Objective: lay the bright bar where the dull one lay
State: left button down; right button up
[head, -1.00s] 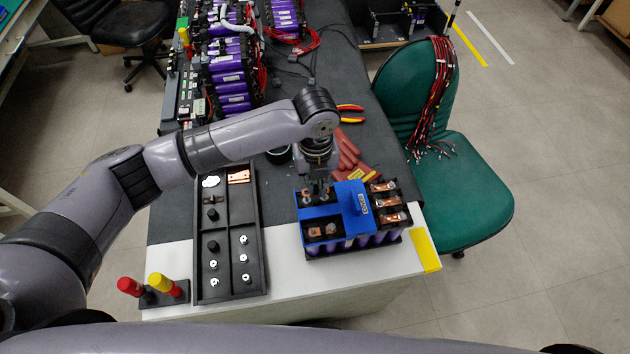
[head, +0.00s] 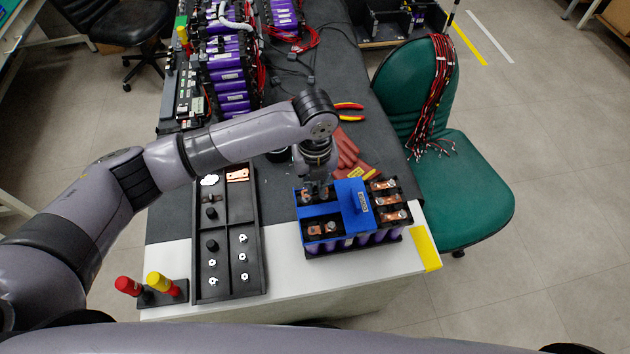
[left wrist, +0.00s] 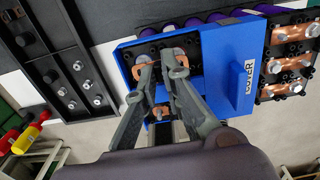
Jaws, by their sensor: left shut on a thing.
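My left gripper (head: 317,190) is over the back-left opening of the blue cover (head: 320,211) on the battery module. In the left wrist view its fingertips (left wrist: 162,66) are closed on a copper bar (left wrist: 177,72) in that opening, between two round metal studs or bolts. The fingers hide part of this bar, and I cannot tell whether it is seated or slightly raised. A bright copper piece (head: 238,175) lies in the back-right compartment of the black tray (head: 228,294). My right gripper is not in view.
Several bolted copper bars (head: 391,200) are exposed right of the cover, whose upright handle (left wrist: 243,82) stands close to my fingers. The tray holds several nuts and black pieces. Red and yellow-handled tools (head: 160,283) stand front left. Red gloves (head: 346,150) lie behind the module.

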pick_arm(q)
jog(key=shift+f, duration=0.15)
jog(key=shift+f+b, duration=0.3)
jog(key=shift+f, duration=0.45)
jog(key=shift+f, duration=0.1)
jog(key=c, duration=1.6)
grip_release()
jog(key=shift+f, duration=0.1)
jog(key=shift+c, duration=0.2)
